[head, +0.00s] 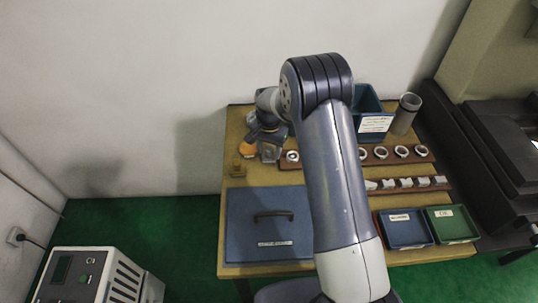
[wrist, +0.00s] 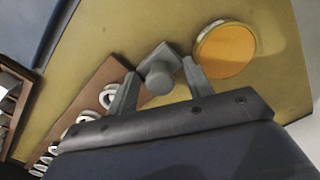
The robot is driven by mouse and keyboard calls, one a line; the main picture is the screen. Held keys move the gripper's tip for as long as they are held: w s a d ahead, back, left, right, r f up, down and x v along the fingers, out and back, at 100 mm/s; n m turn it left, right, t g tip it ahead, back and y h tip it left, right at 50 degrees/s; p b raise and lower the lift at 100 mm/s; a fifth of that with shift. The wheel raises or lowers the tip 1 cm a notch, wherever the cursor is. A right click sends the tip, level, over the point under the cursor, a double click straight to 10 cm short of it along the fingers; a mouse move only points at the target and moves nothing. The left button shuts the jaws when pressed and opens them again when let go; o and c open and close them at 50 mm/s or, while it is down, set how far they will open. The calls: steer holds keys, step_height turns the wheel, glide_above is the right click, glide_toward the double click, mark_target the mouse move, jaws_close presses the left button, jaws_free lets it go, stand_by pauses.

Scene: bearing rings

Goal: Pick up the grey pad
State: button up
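The grey pad (wrist: 160,76) shows in the wrist view as a squarish grey piece with a round knob-like part facing the camera. It rests on the yellow-brown table top. My gripper (wrist: 159,70) is open, with one finger on each side of the grey pad in the picture. Small gaps seem to show between the fingers and the pad; I cannot tell how far above it the fingertips are. In the head view a grey piece (head: 268,153) shows just below my gripper (head: 266,141), partly hidden by it.
An orange disc (wrist: 226,50) lies close to the right finger. A brown rack with white rings (wrist: 108,97) is on the left.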

mark_target(269, 148)
steer(key=c, duration=1)
step_height(269, 148, up, 10)
steer(key=shift+r, duration=0.1)
